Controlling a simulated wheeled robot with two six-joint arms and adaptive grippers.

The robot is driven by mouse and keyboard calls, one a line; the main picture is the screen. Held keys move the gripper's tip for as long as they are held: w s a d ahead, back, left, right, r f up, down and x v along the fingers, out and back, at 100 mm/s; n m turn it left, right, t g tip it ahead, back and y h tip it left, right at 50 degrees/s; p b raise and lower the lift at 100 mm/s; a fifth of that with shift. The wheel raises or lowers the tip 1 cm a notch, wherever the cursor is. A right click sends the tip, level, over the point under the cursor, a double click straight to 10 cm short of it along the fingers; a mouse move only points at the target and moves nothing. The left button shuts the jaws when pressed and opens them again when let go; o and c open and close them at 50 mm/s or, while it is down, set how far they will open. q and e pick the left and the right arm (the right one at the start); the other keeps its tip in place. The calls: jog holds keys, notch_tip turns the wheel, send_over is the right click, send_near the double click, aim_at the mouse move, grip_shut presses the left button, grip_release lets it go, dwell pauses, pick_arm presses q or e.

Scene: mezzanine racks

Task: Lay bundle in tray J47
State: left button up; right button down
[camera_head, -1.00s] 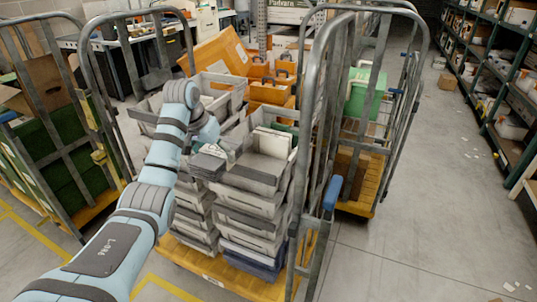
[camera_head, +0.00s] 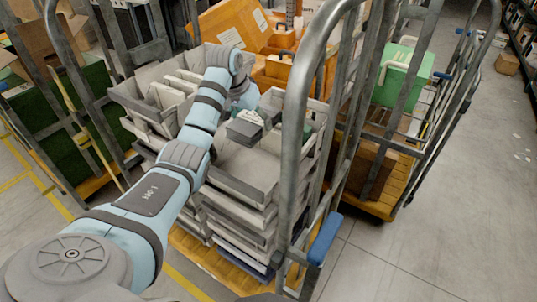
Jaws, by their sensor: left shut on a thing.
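My left arm reaches in from the left, over stacked grey trays on a wheeled cage trolley. My left gripper (camera_head: 246,121) is shut on a small bundle (camera_head: 243,132), a grey block with a paler top. It holds the bundle over the top front grey tray (camera_head: 238,186), near that tray's back left. I cannot tell whether the bundle touches the tray. The tray's front part looks empty. No label J47 is readable. My right gripper is not in view.
Another stack of grey trays (camera_head: 152,112) stands behind to the left. The trolley's metal frame (camera_head: 293,130) rises close on the right. Orange crates (camera_head: 280,66) stand behind. A second trolley carries a green box (camera_head: 403,74). The floor at right is clear.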

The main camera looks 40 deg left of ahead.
pick_arm(q)
jog(key=f+b, duration=0.1)
jog(key=f, duration=0.4)
jog(key=f+b, duration=0.1)
jog(key=f, duration=0.5)
jog(key=s+f, duration=0.1)
jog(key=f, duration=0.5)
jog(key=shift+f+b, duration=0.15)
jog(key=shift+b, duration=0.25)
jog(key=shift+s+a, duration=0.1)
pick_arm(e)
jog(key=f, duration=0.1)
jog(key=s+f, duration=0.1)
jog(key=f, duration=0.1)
pick_arm(q)
jog(key=o, duration=1.2)
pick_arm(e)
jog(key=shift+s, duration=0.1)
